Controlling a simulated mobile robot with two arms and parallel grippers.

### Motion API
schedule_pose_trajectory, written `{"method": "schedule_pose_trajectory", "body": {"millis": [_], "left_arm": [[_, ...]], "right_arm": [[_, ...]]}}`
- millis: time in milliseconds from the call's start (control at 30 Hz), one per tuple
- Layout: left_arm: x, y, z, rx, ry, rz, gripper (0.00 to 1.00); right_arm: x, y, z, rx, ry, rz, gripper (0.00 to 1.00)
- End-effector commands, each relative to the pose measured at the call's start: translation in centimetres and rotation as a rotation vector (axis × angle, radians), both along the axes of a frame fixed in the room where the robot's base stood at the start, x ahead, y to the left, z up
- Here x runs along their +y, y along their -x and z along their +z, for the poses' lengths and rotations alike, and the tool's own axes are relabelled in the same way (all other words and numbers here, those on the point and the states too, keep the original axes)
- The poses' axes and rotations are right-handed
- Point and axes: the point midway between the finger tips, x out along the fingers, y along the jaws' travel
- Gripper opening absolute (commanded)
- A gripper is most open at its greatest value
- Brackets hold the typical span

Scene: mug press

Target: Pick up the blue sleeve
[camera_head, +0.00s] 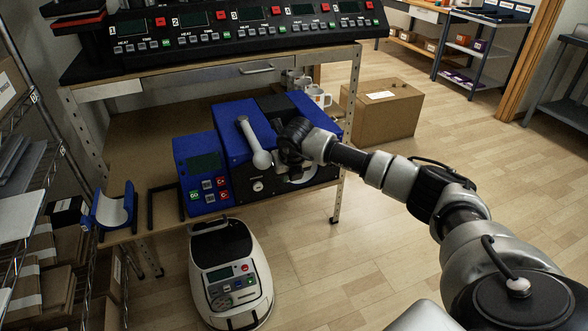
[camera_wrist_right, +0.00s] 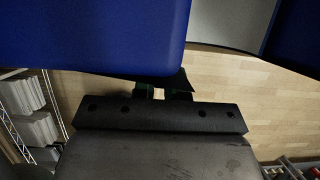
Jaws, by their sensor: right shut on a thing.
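My right gripper (camera_head: 292,140) is in front of the blue mug press (camera_head: 235,125) in the head view. It is shut on a dark part. In the right wrist view, its fingers (camera_wrist_right: 165,93) meet at this dark part, just below a large blue body that I take for the blue sleeve (camera_wrist_right: 95,35). A pale grey curved lining shows to its right, with more blue beyond. My wrist hides most of the held thing in the head view, and I cannot tell whether it touches the press. My left gripper is not in view.
A blue cradle with a pale lining (camera_head: 112,208) sits at the table's left corner, beside a black bracket (camera_head: 165,203). A control box (camera_head: 203,173) adjoins the press. A mug (camera_head: 318,97) and a cardboard box (camera_head: 383,110) stand behind. Open floor lies at right.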

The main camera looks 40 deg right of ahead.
Motion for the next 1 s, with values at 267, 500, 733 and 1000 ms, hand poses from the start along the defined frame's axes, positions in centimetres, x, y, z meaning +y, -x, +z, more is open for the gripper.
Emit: {"method": "schedule_pose_trajectory", "body": {"millis": [267, 500, 733, 1000], "left_arm": [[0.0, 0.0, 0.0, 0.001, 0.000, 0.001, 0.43], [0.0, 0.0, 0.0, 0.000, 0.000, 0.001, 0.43], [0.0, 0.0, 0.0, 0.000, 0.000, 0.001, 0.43], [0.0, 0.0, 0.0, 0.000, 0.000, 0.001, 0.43]], "right_arm": [[0.0, -0.1, 0.3, -0.003, 0.000, 0.000, 0.00], [0.0, -0.1, 2.3, -0.006, 0.001, 0.000, 0.00], [0.0, -0.1, 6.5, -0.008, 0.000, 0.000, 0.00], [0.0, -0.1, 11.8, -0.008, 0.001, -0.001, 0.00]]}}
